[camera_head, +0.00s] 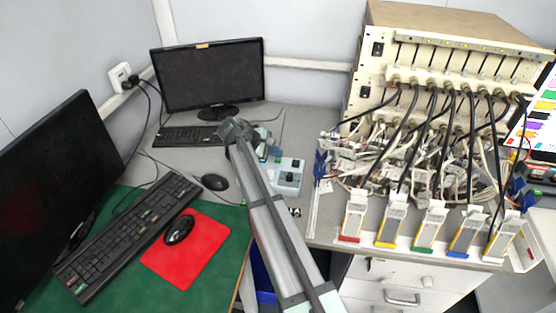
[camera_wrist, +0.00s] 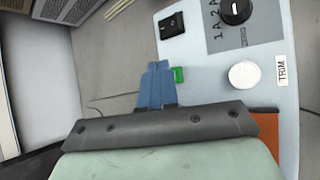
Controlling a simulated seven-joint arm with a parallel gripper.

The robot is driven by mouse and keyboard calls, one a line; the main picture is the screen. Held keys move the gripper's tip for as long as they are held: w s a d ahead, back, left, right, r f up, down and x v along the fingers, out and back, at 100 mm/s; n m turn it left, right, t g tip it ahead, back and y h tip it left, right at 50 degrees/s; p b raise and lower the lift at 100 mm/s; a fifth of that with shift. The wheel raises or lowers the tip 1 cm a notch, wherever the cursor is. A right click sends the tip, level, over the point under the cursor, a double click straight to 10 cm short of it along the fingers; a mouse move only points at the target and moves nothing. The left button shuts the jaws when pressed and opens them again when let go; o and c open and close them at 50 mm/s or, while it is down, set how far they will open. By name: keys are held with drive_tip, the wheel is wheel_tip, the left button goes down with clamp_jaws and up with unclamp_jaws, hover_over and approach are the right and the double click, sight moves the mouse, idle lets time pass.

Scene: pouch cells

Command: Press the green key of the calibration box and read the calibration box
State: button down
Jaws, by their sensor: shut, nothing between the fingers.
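The calibration box (camera_wrist: 215,75) is a pale blue-grey panel filling the right of the wrist view. It also shows in the head view (camera_head: 291,174), partly behind my arm. Its small green key (camera_wrist: 179,74) sits near the panel's left edge. My gripper (camera_wrist: 157,66) is shut and empty. Its blue fingertips are just left of the green key in the wrist view; whether they touch it I cannot tell. The panel also has a black rocker switch (camera_wrist: 171,24), a black knob (camera_wrist: 236,10) and a white TRIM knob (camera_wrist: 244,74). No readout is visible on it.
Wired instruments (camera_head: 440,75) and a dense cable bundle stand right of the box. Several coloured-base pouch-cell holders (camera_head: 430,228) line the front edge. A monitor (camera_head: 209,74), keyboard (camera_head: 188,136) and mouse (camera_head: 215,182) are to the left.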

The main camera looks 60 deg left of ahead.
sight(276, 160)
drive_tip(key=shift+f, duration=0.3)
drive_tip(key=shift+f, duration=0.4)
idle(1.1)
drive_tip(key=shift+r, duration=0.85)
drive_tip(key=shift+r, duration=2.5)
